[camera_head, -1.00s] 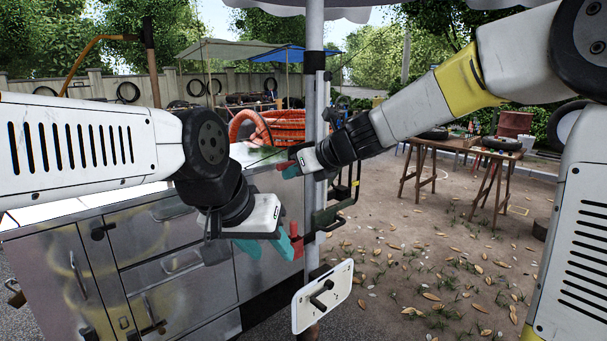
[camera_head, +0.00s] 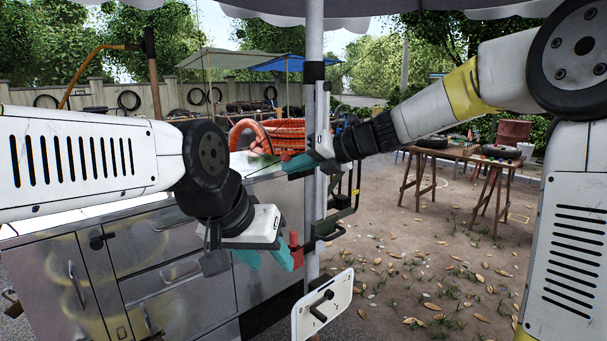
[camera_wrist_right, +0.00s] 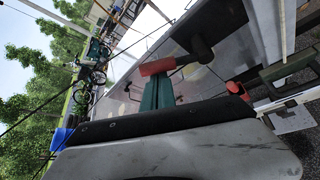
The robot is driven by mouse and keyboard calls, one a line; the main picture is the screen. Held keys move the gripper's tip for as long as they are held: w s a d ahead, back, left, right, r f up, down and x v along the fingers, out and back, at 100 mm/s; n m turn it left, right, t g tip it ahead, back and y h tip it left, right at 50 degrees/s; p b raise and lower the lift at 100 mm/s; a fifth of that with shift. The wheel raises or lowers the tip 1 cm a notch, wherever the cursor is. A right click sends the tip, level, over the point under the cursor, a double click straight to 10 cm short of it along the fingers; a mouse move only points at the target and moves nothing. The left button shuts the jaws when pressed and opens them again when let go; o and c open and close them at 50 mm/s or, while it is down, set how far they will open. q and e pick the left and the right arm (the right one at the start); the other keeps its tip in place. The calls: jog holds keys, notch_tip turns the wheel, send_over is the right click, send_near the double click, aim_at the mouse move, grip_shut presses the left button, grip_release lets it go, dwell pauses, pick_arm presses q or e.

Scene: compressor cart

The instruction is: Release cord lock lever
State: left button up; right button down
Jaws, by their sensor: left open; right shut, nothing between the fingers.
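My right gripper (camera_head: 297,163) is shut and empty, with teal fingers, beside the pale upright pole (camera_head: 314,120). A red piece (camera_head: 284,157) shows at its fingertips. I cannot tell for certain which red piece is the cord lock lever.
The metal cart (camera_head: 170,270) fills the lower left. An orange hose coil (camera_head: 285,133) sits on it. A green bracket (camera_head: 338,215) is on the pole, and a white plate with a black handle (camera_head: 335,292) is below. A wooden table (camera_head: 465,153) stands behind.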

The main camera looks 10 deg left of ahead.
jog(key=w+r+m+y, duration=0.1)
jog(key=d+r+m+g+y, duration=0.1)
jog(key=m, duration=0.1)
jog(key=w+d+r+m+y, duration=0.1)
jog(key=shift+w+r+m+g+y, duration=0.15)
jog(key=shift+w+m+g+y, duration=0.15)
jog(key=shift+w+m, duration=0.1)
jog(key=shift+d, duration=0.15)
dwell(0.6)
